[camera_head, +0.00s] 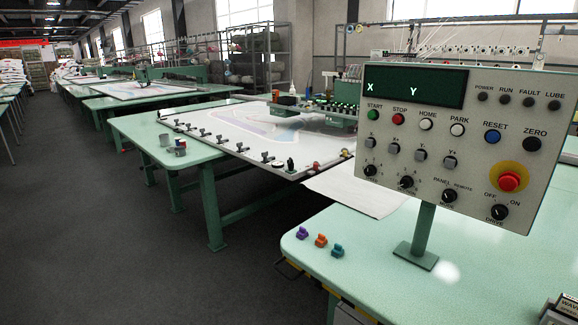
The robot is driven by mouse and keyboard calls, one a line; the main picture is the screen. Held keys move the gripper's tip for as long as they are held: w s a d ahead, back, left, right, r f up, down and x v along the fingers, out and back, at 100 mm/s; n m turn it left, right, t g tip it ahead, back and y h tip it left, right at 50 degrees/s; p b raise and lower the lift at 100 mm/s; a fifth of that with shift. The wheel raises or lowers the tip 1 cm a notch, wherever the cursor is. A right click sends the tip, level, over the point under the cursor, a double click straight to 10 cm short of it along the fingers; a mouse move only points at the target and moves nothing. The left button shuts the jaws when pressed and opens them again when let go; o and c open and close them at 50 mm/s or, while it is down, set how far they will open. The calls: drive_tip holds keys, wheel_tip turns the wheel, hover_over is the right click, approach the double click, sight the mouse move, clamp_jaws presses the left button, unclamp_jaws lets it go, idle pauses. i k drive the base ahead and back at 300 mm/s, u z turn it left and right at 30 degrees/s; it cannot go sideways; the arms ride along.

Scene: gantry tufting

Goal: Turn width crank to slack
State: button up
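A white stretched cloth with a faint coloured pattern lies in a long frame (222,150) on the green table left of the control panel. Several dark clamps line the frame's near edge. My gripper is not in view.
A control panel (470,105) on a post stands on the near green table (400,285). Purple, orange and teal pieces (320,240) lie at that table's left corner. The dark floor (90,240) at left is clear.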

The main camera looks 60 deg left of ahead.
sight(290, 163)
drive_tip(key=u, duration=2.3)
drive_tip(key=i, duration=0.6)
drive_tip(key=u, duration=0.95)
drive_tip(key=i, duration=1.15)
drive_tip(key=z, duration=0.55)
drive_tip(key=i, duration=1.05)
drive_tip(key=z, duration=0.7)
